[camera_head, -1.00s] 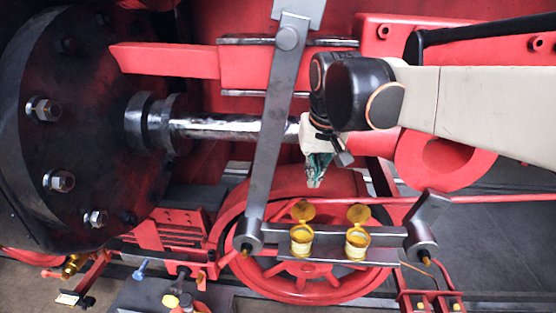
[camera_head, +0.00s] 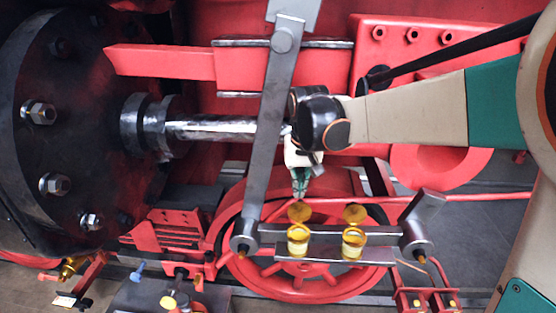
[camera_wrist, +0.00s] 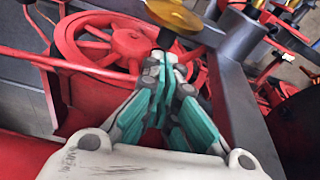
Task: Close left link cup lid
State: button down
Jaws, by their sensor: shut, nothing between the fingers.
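The left link cup (camera_head: 298,241) is a small yellow cup on the grey link bar, and its round yellow lid (camera_head: 299,213) stands open, tilted up behind it. The right link cup (camera_head: 353,243) beside it also has its lid (camera_head: 354,214) raised. My gripper (camera_head: 301,196) is shut and empty, with its teal fingers pointing down just above the left lid. In the wrist view my gripper (camera_wrist: 168,62) shows with closed fingers, close below a yellow lid (camera_wrist: 174,14) at the top edge. Whether the fingertips touch the lid cannot be told.
A grey upright lever (camera_head: 268,130) stands just left of my gripper. The grey link bar (camera_head: 325,235) carries both cups, with a red spoked wheel (camera_head: 228,232) behind. A large dark cylinder (camera_head: 60,120) fills the left side.

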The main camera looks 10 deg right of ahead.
jog(key=shift+w+f, duration=0.1)
jog(key=shift+f, duration=0.6)
jog(key=shift+s+a+r+t, duration=0.1)
jog(key=shift+s+r+t, duration=0.15)
jog(key=shift+t, duration=0.15)
jog(key=shift+s+a+r+t, duration=0.1)
jog(key=shift+s+r+t, duration=0.05)
jog(key=shift+s+t, duration=0.2)
